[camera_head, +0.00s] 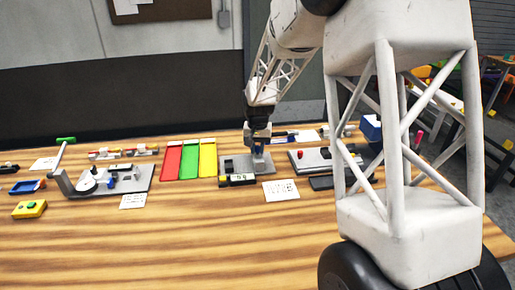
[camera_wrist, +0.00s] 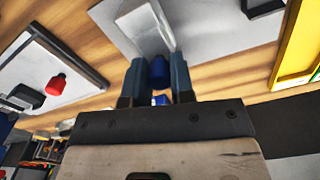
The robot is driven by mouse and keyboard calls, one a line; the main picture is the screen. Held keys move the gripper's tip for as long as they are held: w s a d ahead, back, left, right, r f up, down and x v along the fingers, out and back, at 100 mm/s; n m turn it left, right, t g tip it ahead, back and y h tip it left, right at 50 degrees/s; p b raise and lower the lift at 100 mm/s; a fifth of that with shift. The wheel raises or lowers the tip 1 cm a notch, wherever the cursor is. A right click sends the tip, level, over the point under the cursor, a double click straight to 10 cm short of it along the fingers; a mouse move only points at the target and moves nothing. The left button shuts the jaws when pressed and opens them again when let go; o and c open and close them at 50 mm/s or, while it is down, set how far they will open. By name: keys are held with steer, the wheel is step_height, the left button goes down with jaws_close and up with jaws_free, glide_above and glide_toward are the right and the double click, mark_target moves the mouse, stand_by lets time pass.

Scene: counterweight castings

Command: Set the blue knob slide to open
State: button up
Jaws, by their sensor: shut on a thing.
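My gripper (camera_head: 258,151) is lowered over a grey plate (camera_head: 236,163) on the wooden table. In the wrist view its two fingers (camera_wrist: 157,76) are shut on the blue knob (camera_wrist: 158,70), which sits between them. A pale bar or track (camera_wrist: 146,22) on the plate (camera_wrist: 205,25) runs away from the knob. The gripper hides the knob in the head view. I cannot tell from these views which end of its travel the knob is at, and no open mark is readable.
Red, green and yellow trays (camera_head: 208,158) lie left of the plate. A dark labelled block (camera_head: 237,180) is at its front edge, with a white card (camera_head: 281,190) nearby. A board with a red knob (camera_wrist: 56,84) lies to the right in the head view. The front table area is clear.

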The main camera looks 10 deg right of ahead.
steer(key=shift+w, duration=0.1)
jaws_close()
steer(key=shift+w, duration=2.35)
steer(key=o, duration=0.9)
jaws_free()
steer(key=shift+r, duration=0.1)
step_height(320, 180, up, 8)
steer(key=shift+f, duration=0.2)
steer(key=shift+s, duration=0.1)
